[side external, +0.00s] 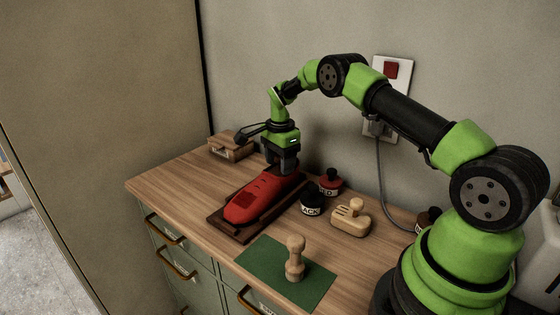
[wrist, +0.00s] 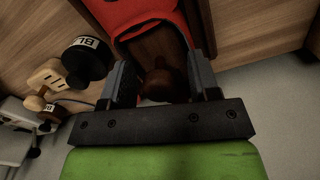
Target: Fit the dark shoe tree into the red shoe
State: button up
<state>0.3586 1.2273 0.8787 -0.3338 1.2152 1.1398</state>
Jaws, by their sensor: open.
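The red shoe (side external: 258,197) lies on a dark wooden tray (side external: 228,231), with its heel end toward the wall. In the wrist view the shoe's red upper (wrist: 130,12) surrounds its opening. The dark shoe tree (wrist: 162,48) shows brown inside that opening, with a rounded knob toward me. How deep it sits I cannot tell. My gripper (side external: 283,166) is low over the heel end and hides the tree in the side view. In the wrist view my open gripper (wrist: 160,72) has one finger on each side of the tree's knob, with gaps visible.
A black jar (side external: 312,204) and a red jar (side external: 331,184) stand close right of the shoe. A pale wooden piece (side external: 295,260) stands on a green mat (side external: 262,262). A wooden box (side external: 231,150) is at the back left.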

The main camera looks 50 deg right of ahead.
jog(key=s+a+r+n+t, duration=0.1)
jog(key=a+r+n, duration=0.1)
jog(key=r, duration=0.8)
jog(key=s+a+r+n+t, duration=0.1)
jog(key=a+r+n, duration=0.15)
jog(key=r, duration=0.75)
jog(key=s+a+r+n+t, duration=0.2)
jog(key=s+a+r+n, duration=0.2)
jog(key=s+a+r, duration=0.3)
jog(key=s+a+f+n+t+y, duration=0.1)
jog(key=s+a+n, duration=0.2)
jog(key=s, duration=0.6)
jog(key=s+a+f+n+t+y, duration=0.1)
jog(key=s+a+n+t, duration=0.1)
jog(key=s+n, duration=0.3)
jog(key=s+a, duration=0.1)
jog(key=s, duration=0.2)
jog(key=shift+s+a+f, duration=0.25)
jog(key=shift+s+a, duration=0.05)
jog(key=shift+s, duration=0.05)
jog(key=shift+n, duration=0.25)
